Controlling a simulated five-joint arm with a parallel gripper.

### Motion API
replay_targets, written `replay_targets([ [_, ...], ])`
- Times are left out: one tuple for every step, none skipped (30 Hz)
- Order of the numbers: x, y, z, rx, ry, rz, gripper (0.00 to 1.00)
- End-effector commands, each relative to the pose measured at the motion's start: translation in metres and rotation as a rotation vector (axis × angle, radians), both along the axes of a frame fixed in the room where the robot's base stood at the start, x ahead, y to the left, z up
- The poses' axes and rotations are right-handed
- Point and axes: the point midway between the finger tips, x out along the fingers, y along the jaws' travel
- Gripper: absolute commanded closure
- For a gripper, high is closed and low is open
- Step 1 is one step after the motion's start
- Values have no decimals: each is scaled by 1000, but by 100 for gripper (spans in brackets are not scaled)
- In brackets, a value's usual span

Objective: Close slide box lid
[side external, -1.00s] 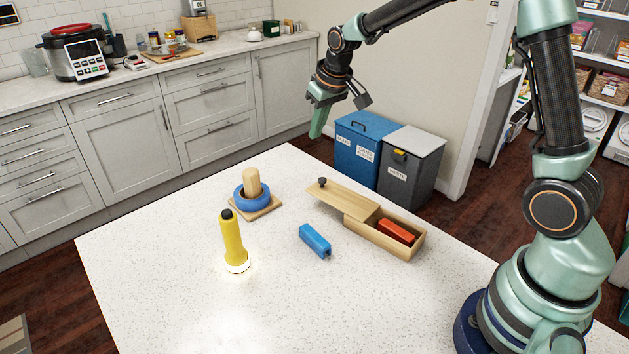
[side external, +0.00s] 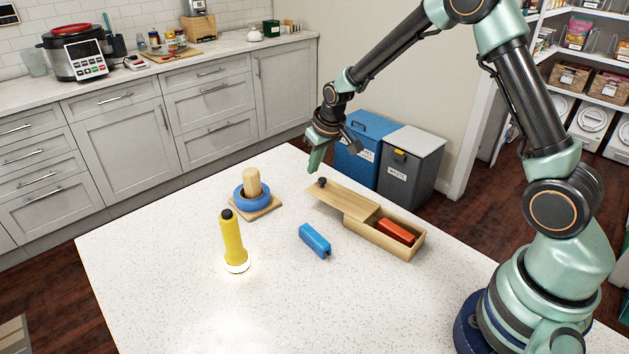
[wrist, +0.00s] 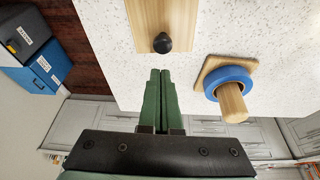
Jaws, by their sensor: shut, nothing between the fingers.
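The wooden slide box (side external: 404,248) stands on the white table, right of centre in the side view. Its lid (side external: 340,201) is slid partway off toward the back left, leaving the right part of the box open. A dark round knob (side external: 322,182) sits at the lid's far end. The knob also shows in the wrist view (wrist: 162,43), just beyond my fingertips. An orange-red block (side external: 396,232) lies inside the open part. My gripper (side external: 313,170) is shut and empty, above and slightly left of the knob, apart from it as far as I can tell.
A blue block (side external: 315,241) lies left of the box. A lit yellow flashlight (side external: 233,243) stands farther left. A wooden peg base with a blue ring (side external: 239,196) stands at the back left. The table front is clear. Bins (side external: 411,166) stand beyond the table edge.

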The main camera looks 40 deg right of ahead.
Motion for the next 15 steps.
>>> replay_targets([
  [-4, 0, 0, 0, -1, 0, 100],
  [-6, 0, -1, 0, 0, 0, 100],
  [-8, 0, -2, 0, -1, 0, 100],
  [-10, 0, -2, 0, 0, 0, 100],
  [-11, 0, -2, 0, 0, 0, 100],
  [-12, 0, -2, 0, 0, 0, 100],
  [-13, 0, -2, 0, -1, 0, 100],
  [-13, 0, -2, 0, -1, 0, 100],
  [-13, 0, -3, 0, -1, 0, 100],
  [-13, 0, -3, 0, -1, 0, 100],
  [-13, 0, -3, 0, -1, 0, 100],
  [-13, 0, -3, 0, -1, 0, 100],
  [-13, 0, -3, 0, -1, 0, 100],
  [-13, 1, -3, 0, -1, 0, 100],
  [-13, 1, -3, 0, -1, 0, 100],
])
